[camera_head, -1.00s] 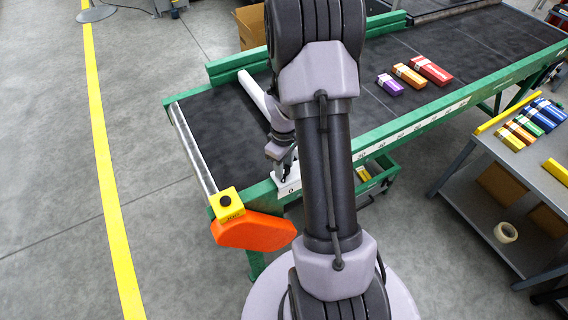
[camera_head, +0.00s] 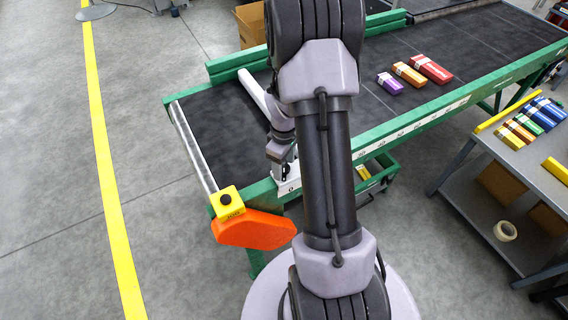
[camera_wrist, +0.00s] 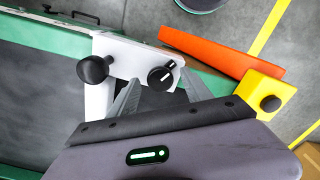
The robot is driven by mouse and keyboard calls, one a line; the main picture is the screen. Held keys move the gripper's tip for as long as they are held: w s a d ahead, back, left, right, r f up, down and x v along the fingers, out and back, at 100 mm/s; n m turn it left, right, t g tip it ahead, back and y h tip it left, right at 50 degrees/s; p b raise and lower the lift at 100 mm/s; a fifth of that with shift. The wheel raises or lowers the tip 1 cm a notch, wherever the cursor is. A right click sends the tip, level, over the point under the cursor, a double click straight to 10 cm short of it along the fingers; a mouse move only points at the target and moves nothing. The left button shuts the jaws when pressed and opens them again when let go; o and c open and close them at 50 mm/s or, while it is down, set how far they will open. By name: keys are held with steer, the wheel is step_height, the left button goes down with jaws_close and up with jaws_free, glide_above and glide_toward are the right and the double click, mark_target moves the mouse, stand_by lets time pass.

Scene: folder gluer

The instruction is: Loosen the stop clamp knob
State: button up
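In the wrist view, a black round knob with a white pointer mark (camera_wrist: 160,77) sits on a white clamp plate (camera_wrist: 125,57). A black ball-shaped knob (camera_wrist: 93,69) stands on the same plate, to the left. My gripper (camera_wrist: 158,80) is open, with one finger to each side of the marked knob; I cannot tell whether either finger touches it. In the head view, the white stop bar (camera_head: 256,92) lies across the belt, and my gripper (camera_head: 286,163) is above the clamp at the near rail. The knobs are hidden there.
An orange guard (camera_head: 250,230) and a yellow box with a black button (camera_head: 227,203) are at the rail's left end. Purple, orange and red cartons (camera_head: 410,75) lie on the belt. A grey cart (camera_head: 505,150) with more cartons stands right.

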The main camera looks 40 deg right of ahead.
mark_target(284, 167)
steer(key=shift+r, duration=0.1)
step_height(284, 167, up, 17)
steer(key=p, duration=0.5)
steer(key=shift+r, duration=0.15)
steer(key=s+a+r+m+t+b, duration=0.2)
steer(key=a+r+b, duration=0.15)
steer(key=a, duration=0.55)
steer(key=s+a+r+m+t+b, duration=0.15)
steer(key=a+b, duration=0.25)
steer(key=a, duration=0.4)
steer(key=s+a+m+t+y+b, duration=0.2)
steer(key=s+a+m+b, duration=0.2)
steer(key=s+a, duration=0.4)
steer(key=shift+s+a+f, duration=0.25)
steer(key=shift+s+a, duration=0.05)
steer(key=shift+a, duration=0.65)
